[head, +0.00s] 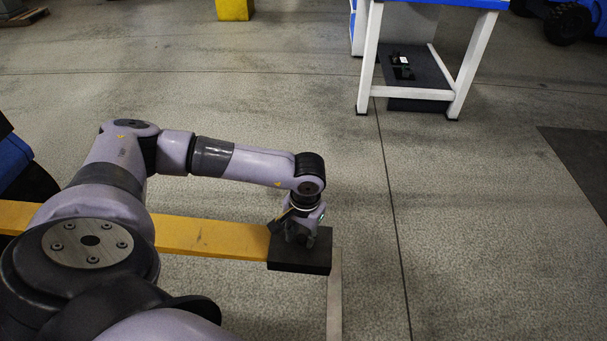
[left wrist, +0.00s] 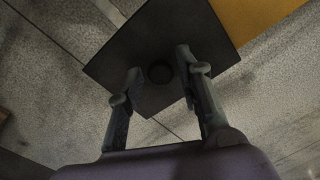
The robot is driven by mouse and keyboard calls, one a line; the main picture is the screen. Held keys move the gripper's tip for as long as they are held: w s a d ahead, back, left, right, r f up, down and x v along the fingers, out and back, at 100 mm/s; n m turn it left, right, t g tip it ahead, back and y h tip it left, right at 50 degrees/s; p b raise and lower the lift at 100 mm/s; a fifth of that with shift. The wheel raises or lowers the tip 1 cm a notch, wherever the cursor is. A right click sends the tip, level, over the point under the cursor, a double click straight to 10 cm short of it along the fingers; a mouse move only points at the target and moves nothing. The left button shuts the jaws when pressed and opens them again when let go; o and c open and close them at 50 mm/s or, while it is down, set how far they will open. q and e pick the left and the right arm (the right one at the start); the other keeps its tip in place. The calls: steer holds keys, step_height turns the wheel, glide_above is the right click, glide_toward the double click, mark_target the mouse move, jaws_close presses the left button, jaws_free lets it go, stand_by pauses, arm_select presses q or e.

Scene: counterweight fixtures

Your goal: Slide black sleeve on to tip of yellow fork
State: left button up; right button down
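The yellow fork (head: 205,235) runs from the left edge toward the middle in the head view; part of it also shows at the top right of the left wrist view (left wrist: 262,18). The black sleeve (head: 312,262) is at the fork's right end, and the two appear to meet there; how far the sleeve covers the tip cannot be told. My left gripper (head: 303,236) points down over the sleeve. In the left wrist view, its fingers (left wrist: 158,62) are apart on either side of a dark round knob (left wrist: 160,73) on the sleeve's top (left wrist: 125,48). My right gripper is out of view.
A white-legged blue bench (head: 367,60) with a dark lower shelf is at the back. A yellow block (head: 234,9) stands far back. The floor on the right is mostly clear.

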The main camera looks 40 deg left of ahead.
arm_select(q)
steer(key=shift+o, duration=1.1)
